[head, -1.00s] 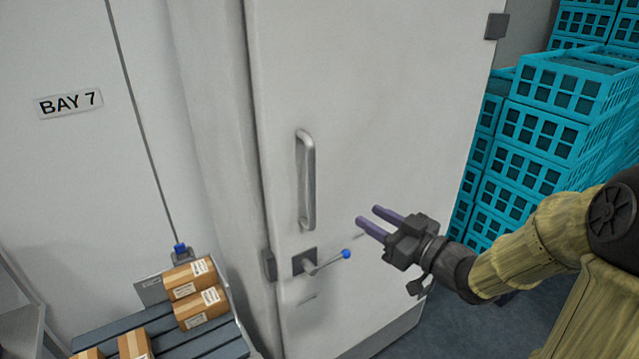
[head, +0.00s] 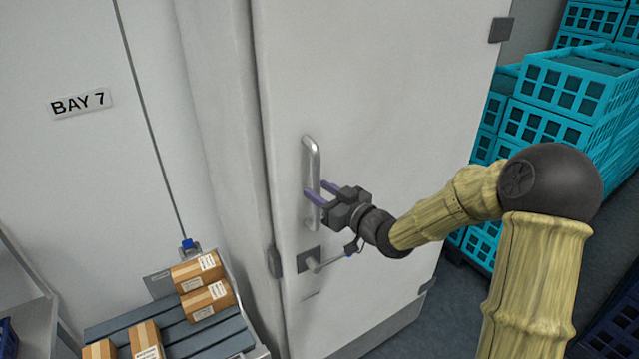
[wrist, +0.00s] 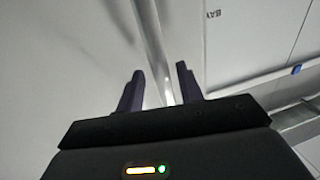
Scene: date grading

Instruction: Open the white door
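The white door (head: 400,90) appears closed and fills the middle of the head view. It has a vertical silver pull handle (head: 312,160), and below it a lever latch (head: 312,262) on a dark plate. My gripper (head: 317,190) is at the lower half of the pull handle, with its two purple fingers apart. In the wrist view, the handle bar (wrist: 152,35) runs between the open fingers (wrist: 160,75), with a gap visible on both sides.
Stacked turquoise crates (head: 560,85) stand right of the door. At lower left, cardboard boxes (head: 197,270) sit on a slatted grey surface (head: 215,340). A BAY 7 sign (head: 80,103) is on the left wall. Grey floor shows between the door and crates.

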